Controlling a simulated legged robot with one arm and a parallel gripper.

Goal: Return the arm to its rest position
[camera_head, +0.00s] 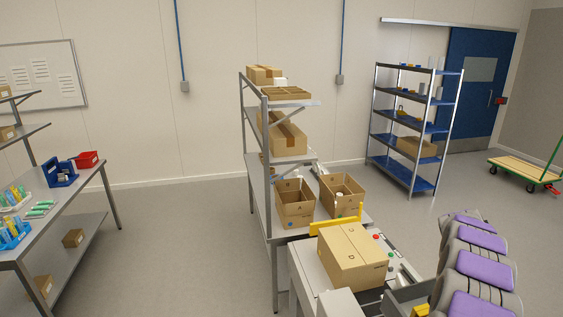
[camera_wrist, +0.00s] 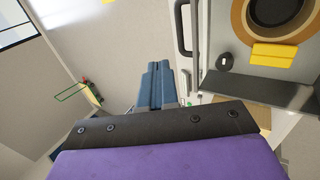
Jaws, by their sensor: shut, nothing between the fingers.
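My gripper (camera_wrist: 156,68) shows in the middle of the wrist view as two blue-grey fingers side by side, beyond a purple and black part of my own arm. The fingers are shut with nothing between them. In the head view, grey links of my arm with purple pads (camera_head: 482,262) are at the lower right, to the right of the closed carton (camera_head: 355,254). I cannot make out the fingers there.
The carton stands on a machine with yellow parts (camera_head: 336,219). Two open cartons (camera_head: 294,207) (camera_head: 341,195) are on the bench behind. A tape roll (camera_wrist: 281,14) is at the wrist view's top right. Floor (camera_head: 185,250) is clear between the benches.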

